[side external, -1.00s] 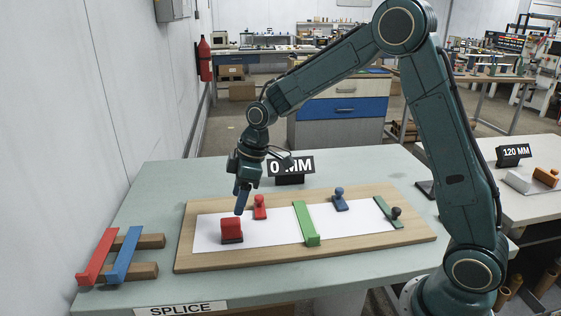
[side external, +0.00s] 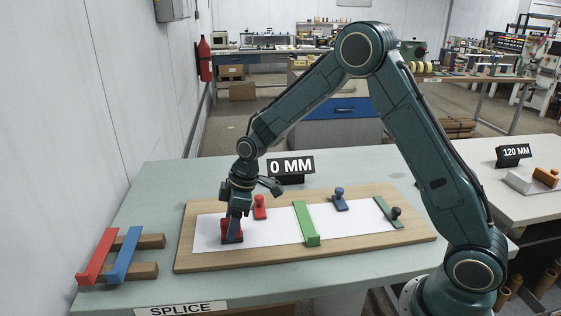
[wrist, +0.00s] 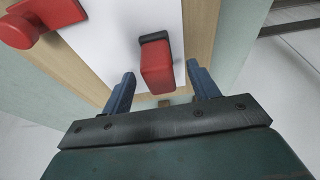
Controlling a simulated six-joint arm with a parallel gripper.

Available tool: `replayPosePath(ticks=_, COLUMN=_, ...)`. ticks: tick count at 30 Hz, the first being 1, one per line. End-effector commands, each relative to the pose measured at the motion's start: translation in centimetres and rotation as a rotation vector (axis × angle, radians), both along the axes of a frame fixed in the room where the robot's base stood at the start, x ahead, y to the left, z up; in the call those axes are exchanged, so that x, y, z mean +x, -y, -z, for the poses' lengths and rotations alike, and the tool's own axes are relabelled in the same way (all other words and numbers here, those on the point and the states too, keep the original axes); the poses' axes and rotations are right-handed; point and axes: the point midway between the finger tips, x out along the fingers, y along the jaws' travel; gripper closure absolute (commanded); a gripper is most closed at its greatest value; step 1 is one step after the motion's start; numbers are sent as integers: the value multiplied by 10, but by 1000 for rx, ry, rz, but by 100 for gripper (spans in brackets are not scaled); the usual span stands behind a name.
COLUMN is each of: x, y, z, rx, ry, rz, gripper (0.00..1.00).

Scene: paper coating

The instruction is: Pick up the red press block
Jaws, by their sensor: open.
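The red press block (side external: 225,236) stands on the left end of the white paper (side external: 268,231) on the wooden board. In the side external view my gripper (side external: 234,234) is down at the block and partly covers it. In the wrist view the red block (wrist: 157,68) with its dark base shows between and just ahead of the two blue fingers. My gripper (wrist: 161,86) is open there, with a finger on each side and visible gaps to the block.
A red knobbed piece (side external: 260,207) stands close behind my gripper. A green bar (side external: 306,224), a blue knobbed piece (side external: 340,200) and a dark-knobbed green strip (side external: 388,213) lie to the right. Red (side external: 97,256) and blue (side external: 124,255) bars rest on wooden blocks at left.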

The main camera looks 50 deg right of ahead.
Motion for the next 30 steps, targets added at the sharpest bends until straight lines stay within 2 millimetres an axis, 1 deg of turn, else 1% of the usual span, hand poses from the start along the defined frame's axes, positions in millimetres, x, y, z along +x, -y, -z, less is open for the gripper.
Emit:
replayPosePath(ticks=3, x=3, y=-3, z=14, rx=-1, ry=-2, rz=0, gripper=40)
replayPosePath(ticks=9, x=6, y=-6, z=27, rx=0, ry=0, rz=-1, gripper=40)
replayPosePath(ticks=25, x=7, y=-7, z=28, rx=-1, ry=1, rz=-1, gripper=40)
replayPosePath(ticks=29, x=7, y=-7, z=28, rx=-1, ry=1, rz=-1, gripper=66)
replayPosePath(ticks=30, x=7, y=-7, z=28, rx=-1, ry=1, rz=-1, gripper=73)
